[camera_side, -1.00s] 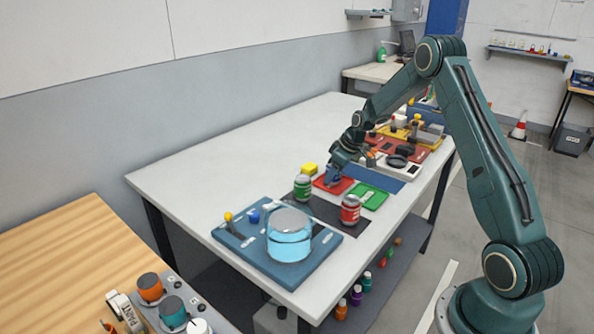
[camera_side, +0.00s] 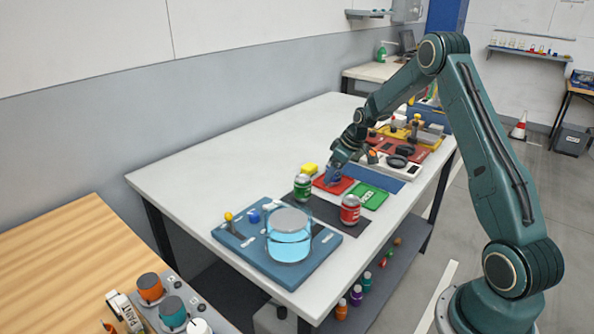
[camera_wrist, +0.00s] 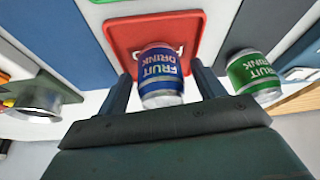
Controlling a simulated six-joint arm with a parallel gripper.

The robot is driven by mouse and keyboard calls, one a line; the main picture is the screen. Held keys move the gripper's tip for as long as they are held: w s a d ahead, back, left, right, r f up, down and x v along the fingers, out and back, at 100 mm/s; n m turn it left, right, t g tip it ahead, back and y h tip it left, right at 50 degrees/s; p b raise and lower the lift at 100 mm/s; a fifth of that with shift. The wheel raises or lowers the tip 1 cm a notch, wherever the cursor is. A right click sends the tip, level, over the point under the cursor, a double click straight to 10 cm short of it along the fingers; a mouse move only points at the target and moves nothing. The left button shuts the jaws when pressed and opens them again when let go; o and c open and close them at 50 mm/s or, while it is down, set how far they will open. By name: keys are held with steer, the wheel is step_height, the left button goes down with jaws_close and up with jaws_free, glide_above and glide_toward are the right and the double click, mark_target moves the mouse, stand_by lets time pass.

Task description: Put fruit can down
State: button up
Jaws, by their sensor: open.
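A blue fruit drink can (camera_wrist: 160,75) stands between my gripper's two fingers in the wrist view, over the red pad (camera_wrist: 118,40). My gripper (camera_wrist: 161,82) is open around the can, one finger on each side. In the side view my gripper (camera_side: 333,178) is low over the red pad (camera_side: 347,186), and the blue can is mostly hidden by it. The can looks upright on the pad, though its base is hard to see. A green fruit drink can (camera_wrist: 252,76) stands just beside my right finger in the wrist view; it also shows in the side view (camera_side: 302,188).
A red can (camera_side: 350,210) stands on the dark mat (camera_side: 325,212). A green pad (camera_side: 369,197) lies beside the red pad. A blue tray (camera_side: 313,268) with a clear vessel lies nearer. The table's left side is clear.

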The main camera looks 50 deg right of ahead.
steer(key=v, duration=1.1)
stand_by(0.4)
steer(key=s+a+r, duration=0.4)
steer(key=a+r, duration=0.2)
steer(key=a, duration=0.3)
steer(key=s+a+r, duration=0.5)
steer(key=a+r, duration=0.1)
steer(key=a, duration=0.2)
steer(key=s+a+m, duration=0.1)
steer(key=s+a, duration=0.4)
steer(key=s, duration=0.4)
steer(key=s+a+t, duration=0.1)
steer(key=s+a, duration=0.4)
steer(key=s, duration=0.4)
steer(key=shift+s+a+r+m+h, duration=0.3)
steer(key=shift+s+a+r+m, duration=0.05)
steer(key=shift+r+m, duration=0.1)
